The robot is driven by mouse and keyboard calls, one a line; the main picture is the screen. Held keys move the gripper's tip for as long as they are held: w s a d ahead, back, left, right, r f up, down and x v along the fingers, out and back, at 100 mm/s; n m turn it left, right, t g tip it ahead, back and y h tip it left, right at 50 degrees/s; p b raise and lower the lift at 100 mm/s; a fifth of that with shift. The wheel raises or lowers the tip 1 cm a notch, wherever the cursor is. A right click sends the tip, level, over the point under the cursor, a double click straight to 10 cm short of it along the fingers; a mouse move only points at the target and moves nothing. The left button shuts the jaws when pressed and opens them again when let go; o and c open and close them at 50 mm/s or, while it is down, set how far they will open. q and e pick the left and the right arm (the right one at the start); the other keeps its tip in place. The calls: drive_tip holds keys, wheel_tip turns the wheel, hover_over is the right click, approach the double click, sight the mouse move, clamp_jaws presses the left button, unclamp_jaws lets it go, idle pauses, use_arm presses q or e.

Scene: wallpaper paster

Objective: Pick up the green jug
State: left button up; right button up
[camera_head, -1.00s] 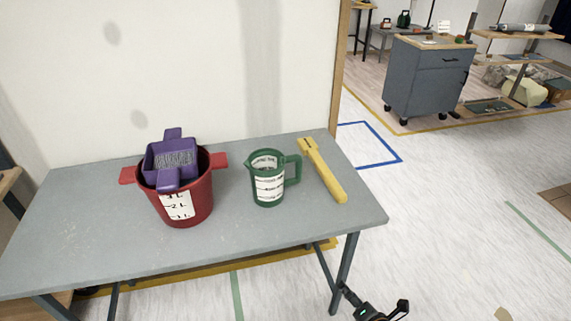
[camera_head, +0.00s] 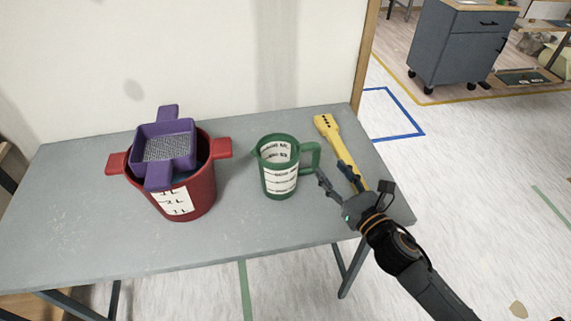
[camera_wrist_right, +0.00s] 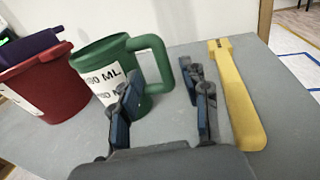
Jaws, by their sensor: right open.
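The green jug (camera_head: 279,180) stands upright on the grey table (camera_head: 95,215), its handle (camera_head: 312,158) pointing right. It has white labels with black markings. In the right wrist view the jug (camera_wrist_right: 118,52) is just ahead and left, with its handle (camera_wrist_right: 163,62) ahead of the fingers. My right gripper (camera_head: 335,176) is open and empty, reaching in from the lower right beside the handle. In the wrist view its fingers (camera_wrist_right: 160,95) are spread apart; the left finger overlaps the jug's lower side in the picture, and I cannot tell whether they touch. My left gripper is not in view.
A yellow tool (camera_head: 328,128) lies right of the jug, close beside my right gripper. A red bucket (camera_head: 200,200) with a purple sieve (camera_head: 180,130) on top stands left of the jug. A white wall (camera_head: 220,60) rises behind the table. A grey cabinet (camera_head: 455,48) stands farther back right.

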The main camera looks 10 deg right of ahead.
sight(319, 157)
drive_tip(key=x, duration=0.2)
drive_tip(key=shift+w+a, duration=0.15)
drive_tip(key=shift+w, duration=0.6)
drive_tip(key=x, duration=0.1)
drive_tip(key=b+x, duration=0.1)
drive_tip(key=x, duration=0.2)
drive_tip(key=shift+w+a+f, duration=0.1)
drive_tip(key=shift+w+f, duration=0.2)
drive_tip(key=shift+f, duration=0.1)
drive_tip(key=shift+w+a, duration=0.1)
drive_tip(key=shift+w, duration=0.1)
drive_tip(key=shift+c, duration=0.7)
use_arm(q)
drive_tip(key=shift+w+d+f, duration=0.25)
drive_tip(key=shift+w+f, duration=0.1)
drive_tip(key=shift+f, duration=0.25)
use_arm(e)
drive_tip(key=shift+r, duration=0.1)
clamp_jaws()
